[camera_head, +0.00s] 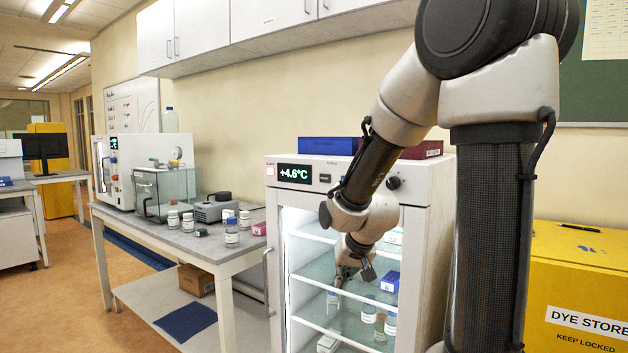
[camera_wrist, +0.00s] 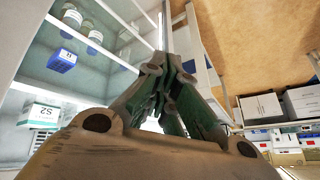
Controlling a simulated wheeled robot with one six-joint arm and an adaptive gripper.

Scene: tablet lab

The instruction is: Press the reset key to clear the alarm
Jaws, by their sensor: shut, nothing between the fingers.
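The white glass-fronted fridge (camera_head: 427,260) stands right of the bench in the head view. Its dark display (camera_head: 295,174) reads +4.6°C. A small dark key (camera_head: 325,178) sits just right of the display; its label is too small to read. A dark round knob or lock (camera_head: 393,183) is further right. My gripper (camera_head: 342,282) is low in front of the fridge's glass, well below the display and key, pointing down. In the wrist view my gripper's fingers (camera_wrist: 165,80) are together with nothing between them. The display and key do not show in that view.
Bottles and a blue box (camera_head: 390,281) sit on the fridge shelves. A blue box (camera_head: 328,146) lies on its top. The grey bench (camera_head: 180,242) at left holds jars and instruments. A yellow dye store cabinet (camera_head: 577,265) stands at right. The floor at left is clear.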

